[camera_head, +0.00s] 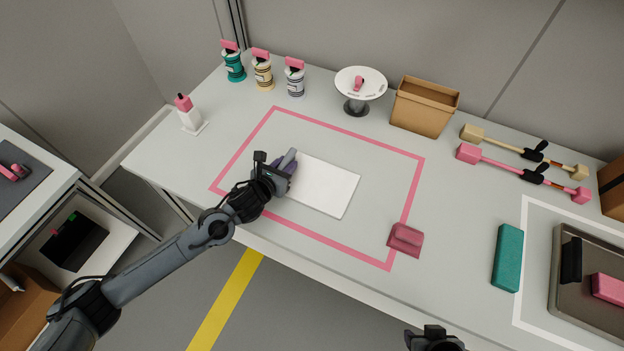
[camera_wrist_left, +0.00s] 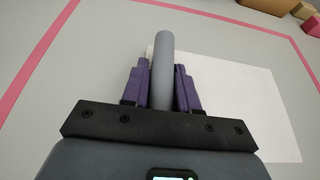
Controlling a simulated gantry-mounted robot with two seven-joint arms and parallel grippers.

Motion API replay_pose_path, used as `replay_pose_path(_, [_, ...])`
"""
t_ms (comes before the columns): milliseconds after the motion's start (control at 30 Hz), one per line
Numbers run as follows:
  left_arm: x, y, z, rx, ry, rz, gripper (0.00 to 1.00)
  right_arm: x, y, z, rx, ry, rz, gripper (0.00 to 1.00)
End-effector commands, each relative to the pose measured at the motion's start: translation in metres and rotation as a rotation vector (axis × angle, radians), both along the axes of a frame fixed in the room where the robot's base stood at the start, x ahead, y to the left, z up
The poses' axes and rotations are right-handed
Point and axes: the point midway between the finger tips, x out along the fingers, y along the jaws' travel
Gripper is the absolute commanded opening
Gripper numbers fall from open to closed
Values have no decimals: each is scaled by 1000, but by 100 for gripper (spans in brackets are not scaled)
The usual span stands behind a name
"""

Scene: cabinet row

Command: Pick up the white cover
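The white cover (camera_head: 330,188) is a flat white panel lying inside the pink outline on the table. It also shows in the left wrist view (camera_wrist_left: 250,105). A grey round bar (camera_wrist_left: 163,65) runs along its left edge; I cannot tell whether it is joined to the cover. My left gripper (camera_head: 288,165) is at this edge. Its purple fingers (camera_wrist_left: 163,85) stand close on both sides of the bar and appear shut on it. Only the dark top of my right arm's end (camera_head: 435,339) shows at the bottom edge; its fingers are hidden.
A pink block (camera_head: 405,240) sits on the outline's right corner. A teal block (camera_head: 507,258) and a grey tray (camera_head: 573,306) lie right. Several bottles, a round white stand (camera_head: 361,82) and a tan bin (camera_head: 424,106) line the back. The outline's upper part is clear.

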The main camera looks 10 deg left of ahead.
Motion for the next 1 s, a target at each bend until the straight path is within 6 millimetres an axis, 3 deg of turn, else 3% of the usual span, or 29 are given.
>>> replay_pose_path(33, [0,0,0,0,0,0,21,0,0,0,-1,0,1,43])
replay_pose_path(167, [0,0,0,0,0,0,1,0,-1,0,-4,0,3,43])
replay_pose_path(200, [0,0,0,0,0,0,0,0,-1,0,-5,0,4,43])
replay_pose_path(633, [0,0,8,0,-2,0,0,0,-2,3,-7,0,4,43])
replay_pose_path(933, [0,0,46,0,-4,0,0,0,-1,16,-3,1,1,43])
replay_pose_path(1000, [-7,-12,50,-2,-1,-5,0,0,-1,17,-2,1,2,43])
